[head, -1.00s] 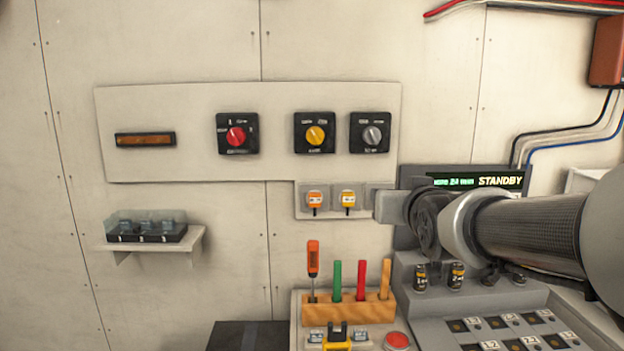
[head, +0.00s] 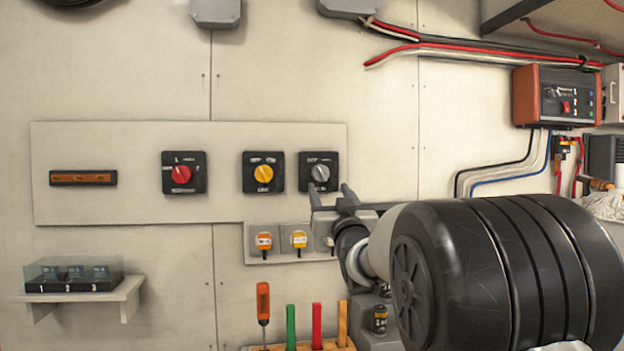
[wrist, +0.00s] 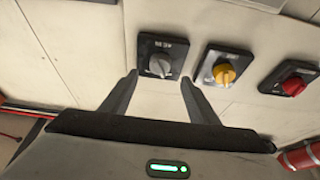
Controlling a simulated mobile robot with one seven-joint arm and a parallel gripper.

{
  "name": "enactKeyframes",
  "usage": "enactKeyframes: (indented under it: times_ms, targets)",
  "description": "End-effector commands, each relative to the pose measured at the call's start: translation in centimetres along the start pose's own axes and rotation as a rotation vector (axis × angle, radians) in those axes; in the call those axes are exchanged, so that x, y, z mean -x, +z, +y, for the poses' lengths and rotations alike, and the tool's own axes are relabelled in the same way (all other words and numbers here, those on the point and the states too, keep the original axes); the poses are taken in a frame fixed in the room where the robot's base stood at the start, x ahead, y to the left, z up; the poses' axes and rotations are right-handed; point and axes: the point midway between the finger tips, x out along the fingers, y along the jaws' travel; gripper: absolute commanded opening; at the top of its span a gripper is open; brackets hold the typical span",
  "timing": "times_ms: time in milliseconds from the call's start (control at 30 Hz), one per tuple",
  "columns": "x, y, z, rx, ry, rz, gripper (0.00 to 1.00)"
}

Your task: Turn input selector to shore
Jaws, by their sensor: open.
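Three rotary selectors sit on a pale wall panel (head: 110,205). The grey-knobbed selector (head: 320,172) is rightmost in the head view, with the yellow-knobbed selector (head: 263,172) and red-knobbed selector (head: 182,174) to its left. My gripper (head: 329,190) is open and empty just below the grey selector. In the wrist view the open gripper (wrist: 158,82) points toward the grey knob (wrist: 159,66), its fingertips on either side, without visible contact. The yellow knob (wrist: 224,74) is right of it there.
Orange and yellow plugs (head: 264,241) sit just below the panel. A clear-lidded box (head: 75,273) stands on a small shelf at left. A screwdriver (head: 263,301) and coloured sticks stand below. Cables and an orange-sided box (head: 565,95) are at right.

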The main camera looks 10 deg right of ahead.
Motion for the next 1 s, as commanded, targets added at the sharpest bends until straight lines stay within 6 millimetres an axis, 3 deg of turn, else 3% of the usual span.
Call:
enactKeyframes:
  times_ms: [200, 400, 800, 1000]
  targets:
    - [-4.6, 0.0, 0.0, 0.0, 0.0, -0.001, 0.55]
    - [-7.1, 0.0, 0.0, 0.0, 0.0, 0.0, 0.55]
    - [-7.9, 0.0, 0.0, -0.001, 0.001, -0.001, 0.55]
    - [-7.9, 0.0, 0.0, 0.0, 0.001, -0.001, 0.23]
